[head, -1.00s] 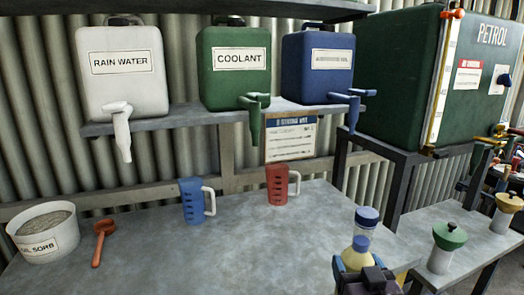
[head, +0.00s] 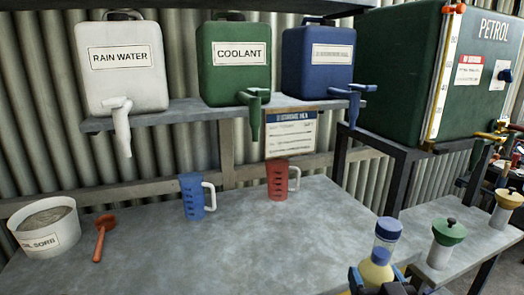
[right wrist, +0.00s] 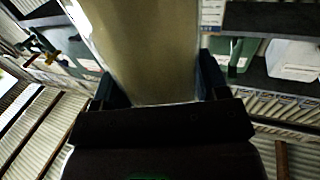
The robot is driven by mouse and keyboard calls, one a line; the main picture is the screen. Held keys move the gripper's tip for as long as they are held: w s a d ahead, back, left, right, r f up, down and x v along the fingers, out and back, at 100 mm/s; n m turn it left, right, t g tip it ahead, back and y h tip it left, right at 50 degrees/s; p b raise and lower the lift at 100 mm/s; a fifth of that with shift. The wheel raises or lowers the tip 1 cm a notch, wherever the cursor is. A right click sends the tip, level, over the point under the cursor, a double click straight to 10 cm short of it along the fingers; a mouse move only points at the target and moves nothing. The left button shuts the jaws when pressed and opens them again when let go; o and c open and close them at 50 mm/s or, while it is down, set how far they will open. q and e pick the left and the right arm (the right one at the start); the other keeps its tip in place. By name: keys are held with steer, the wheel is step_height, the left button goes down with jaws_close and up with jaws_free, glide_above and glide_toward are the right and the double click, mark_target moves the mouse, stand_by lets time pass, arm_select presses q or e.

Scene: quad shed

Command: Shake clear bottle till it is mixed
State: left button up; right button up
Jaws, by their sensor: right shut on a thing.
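The clear bottle (head: 381,256) has a blue cap and pale yellow liquid in its lower part. It is at the lower right of the head view, tilted slightly, in front of the bench's right end. My right gripper (head: 384,280) is shut on its lower part. In the right wrist view the bottle (right wrist: 140,50) fills the top middle, between the two fingers of my right gripper (right wrist: 155,90); its cap is out of that view. Whether the liquid is evenly mixed is hard to tell. My left gripper is not in view.
On the bench (head: 130,265) stand a blue jug (head: 192,197), a red jug (head: 277,181), a white tub (head: 43,229) and a red scoop (head: 104,234). Tanks with taps, including the coolant tank (head: 235,80), overhang the back. The bench's middle is clear.

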step_height(320, 180, down, 7)
steer(key=shift+r, duration=0.15)
step_height(320, 180, up, 6)
steer(key=shift+r, duration=0.1)
step_height(320, 180, down, 6)
steer(key=shift+f, duration=0.1)
stand_by(0.4)
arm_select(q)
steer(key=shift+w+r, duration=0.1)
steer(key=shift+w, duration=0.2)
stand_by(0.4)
